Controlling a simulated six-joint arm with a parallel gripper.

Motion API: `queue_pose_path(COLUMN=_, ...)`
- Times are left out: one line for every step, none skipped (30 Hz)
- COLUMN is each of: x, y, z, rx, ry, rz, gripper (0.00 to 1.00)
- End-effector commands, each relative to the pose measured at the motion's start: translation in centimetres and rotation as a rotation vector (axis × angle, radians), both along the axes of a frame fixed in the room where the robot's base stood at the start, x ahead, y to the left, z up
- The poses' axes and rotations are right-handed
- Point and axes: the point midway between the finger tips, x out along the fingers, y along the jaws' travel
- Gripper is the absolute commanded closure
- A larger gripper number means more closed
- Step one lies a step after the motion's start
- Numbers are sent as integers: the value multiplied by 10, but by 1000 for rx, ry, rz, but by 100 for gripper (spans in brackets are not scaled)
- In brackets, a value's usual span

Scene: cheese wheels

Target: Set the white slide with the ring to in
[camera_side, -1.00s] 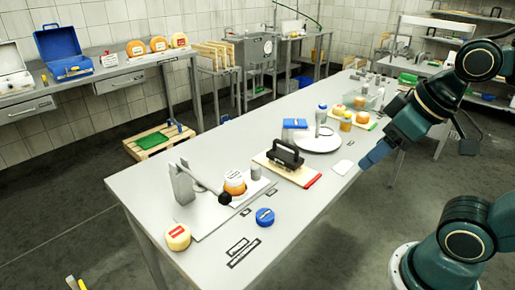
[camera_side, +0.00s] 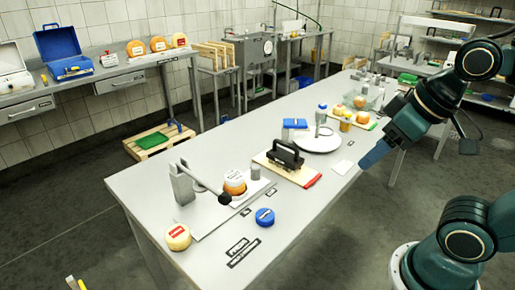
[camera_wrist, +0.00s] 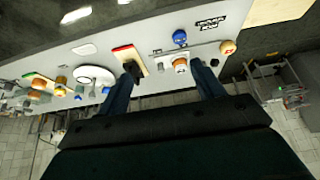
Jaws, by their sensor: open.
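I cannot single out a white slide with a ring for certain. A small flat white piece (camera_side: 343,167) lies at the table's right edge, and no ring shows on it; a white piece also shows in the wrist view (camera_wrist: 85,49). A white round plate (camera_side: 318,146) lies farther back, with a ring-like upright part (camera_side: 321,119) by a blue-capped bottle. My gripper (camera_side: 372,157) hangs in the air at the table's right side, near the flat white piece. In the wrist view its two fingers (camera_wrist: 165,85) are spread, with nothing held between them.
A black-handled tool (camera_side: 286,153) stands on a board with a red end. A press with a lever (camera_side: 205,184) holds an orange cheese wheel (camera_side: 235,183). A pale cheese wheel (camera_side: 177,238) and a blue round piece (camera_side: 265,216) sit near the front. Bare table lies between them.

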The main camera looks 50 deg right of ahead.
Motion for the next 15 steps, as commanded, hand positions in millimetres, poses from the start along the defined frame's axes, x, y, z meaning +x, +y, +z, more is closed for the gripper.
queue_pose_path(x=0, y=0, z=0, rx=0, ry=0, rz=0, gripper=33)
queue_pose_path(x=0, y=0, z=0, rx=0, ry=0, rz=0, gripper=33)
queue_pose_path(x=0, y=0, z=0, rx=0, ry=0, rz=0, gripper=33)
queue_pose_path(x=0, y=0, z=0, rx=0, ry=0, rz=0, gripper=33)
queue_pose_path(x=0, y=0, z=0, rx=0, ry=0, rz=0, gripper=33)
queue_pose_path(x=0, y=0, z=0, rx=0, ry=0, rz=0, gripper=33)
queue_pose_path(x=0, y=0, z=0, rx=0, ry=0, rz=0, gripper=33)
queue_pose_path(x=0, y=0, z=0, rx=0, ry=0, rz=0, gripper=37)
queue_pose_path(x=0, y=0, z=0, rx=0, ry=0, rz=0, gripper=45)
queue_pose_path(x=0, y=0, z=0, rx=0, ry=0, rz=0, gripper=50)
queue_pose_path(x=1, y=0, z=1, rx=0, ry=1, rz=0, gripper=50)
queue_pose_path(x=2, y=0, z=1, rx=0, ry=2, rz=-1, gripper=50)
queue_pose_path(x=3, y=0, z=2, rx=1, ry=4, rz=-2, gripper=50)
queue_pose_path(x=4, y=0, z=3, rx=0, ry=6, rz=-2, gripper=50)
queue_pose_path(x=6, y=0, z=4, rx=1, ry=10, rz=-4, gripper=50)
